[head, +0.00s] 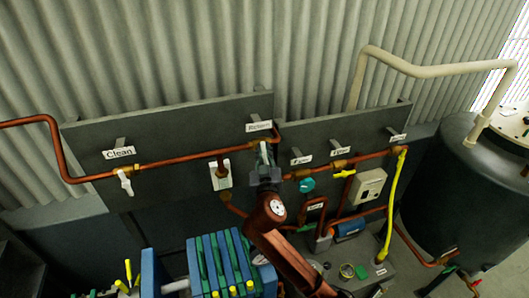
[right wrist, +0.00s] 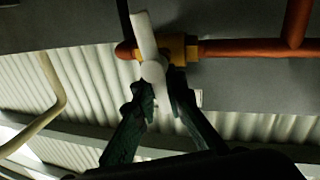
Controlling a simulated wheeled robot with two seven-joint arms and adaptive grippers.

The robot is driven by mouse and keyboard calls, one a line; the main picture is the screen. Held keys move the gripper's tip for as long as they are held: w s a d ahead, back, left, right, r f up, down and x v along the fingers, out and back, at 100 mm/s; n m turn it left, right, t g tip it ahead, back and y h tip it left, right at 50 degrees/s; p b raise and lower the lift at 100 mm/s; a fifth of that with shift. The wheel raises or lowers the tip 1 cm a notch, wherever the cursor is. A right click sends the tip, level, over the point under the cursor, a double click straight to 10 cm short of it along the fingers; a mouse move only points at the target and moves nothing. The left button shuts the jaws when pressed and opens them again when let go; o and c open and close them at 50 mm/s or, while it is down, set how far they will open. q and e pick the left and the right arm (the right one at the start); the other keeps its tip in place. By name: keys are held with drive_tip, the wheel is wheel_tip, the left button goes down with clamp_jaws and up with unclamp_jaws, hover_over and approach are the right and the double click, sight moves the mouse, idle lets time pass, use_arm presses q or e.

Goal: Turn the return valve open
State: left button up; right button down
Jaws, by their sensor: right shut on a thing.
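The return valve sits on the copper pipe below the "Return" label (head: 259,126) in the head view. Its white handle is mostly hidden there behind my right gripper (head: 265,168). In the right wrist view the white handle (right wrist: 146,35) stands across the pipe, slightly tilted, beside a brass fitting (right wrist: 178,48). My right gripper (right wrist: 160,86) has its two dark fingers on either side of the handle's near end and is shut on it. My left gripper is in neither view.
A "Clean" valve with a white handle (head: 124,182) is left on the same pipe (head: 185,158). A teal valve (head: 307,185), a yellow valve (head: 344,174) and a yellow hose (head: 393,205) are to the right. Blue-green plates (head: 218,262) stand below; a dark tank (head: 465,190) is far right.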

drive_tip(key=n, duration=0.1)
drive_tip(key=n+b, duration=0.1)
drive_tip(key=n+t+b, duration=0.1)
drive_tip(key=shift+s+a+f+n, duration=0.1)
drive_tip(key=shift+a+f+n, duration=0.2)
drive_tip(key=shift+n, duration=0.1)
drive_tip(key=n+y, duration=0.1)
drive_tip(key=n, duration=0.2)
drive_tip(key=n+y+b, duration=0.1)
drive_tip(key=n, duration=0.2)
drive_tip(key=a+n+t+y+b, duration=0.1)
drive_tip(key=n, duration=0.2)
drive_tip(key=shift+s+f+n, duration=0.15)
drive_tip(key=shift+f+n, duration=0.25)
drive_tip(key=shift+f+n+y+p, duration=0.2)
drive_tip(key=shift+n+y, duration=0.4)
drive_tip(key=shift+n, duration=0.8)
drive_tip(key=shift+f+n+y+p, duration=0.2)
drive_tip(key=shift+n+y, duration=0.4)
drive_tip(key=shift+n, duration=0.8)
drive_tip(key=shift+a, duration=0.1)
drive_tip(key=c, duration=2)
unclamp_jaws()
drive_tip(key=shift+o, duration=0.2)
drive_tip(key=v, duration=1.2)
drive_tip(key=shift+r, duration=0.2)
